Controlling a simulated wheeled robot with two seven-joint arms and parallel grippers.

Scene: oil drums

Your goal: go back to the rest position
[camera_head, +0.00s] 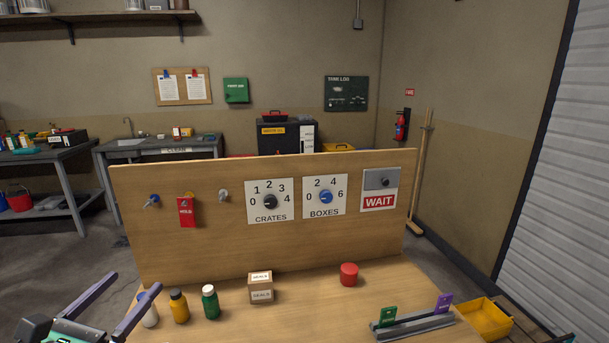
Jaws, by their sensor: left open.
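My left gripper (133,282) is at the bottom left of the head view, open, with its two fingers spread and nothing between them. Its right finger overlaps a white bottle (150,317) at the left of the bench (320,312). My right gripper is out of the view. An upright board (330,232) stands along the back of the bench. It carries the CRATES dial (270,201) with a black knob, the BOXES dial (326,197) with a blue knob, and a WAIT sign (379,202). A red tag (186,211) hangs between a blue peg (152,201) and a grey peg (223,195).
A yellow bottle (179,307), a green bottle (210,302), a SEALS box (261,288) and a red cylinder (349,274) stand on the bench. A slotted rack (415,327) holds green and purple cards. A yellow bin (484,318) is at right. The bench's middle front is clear.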

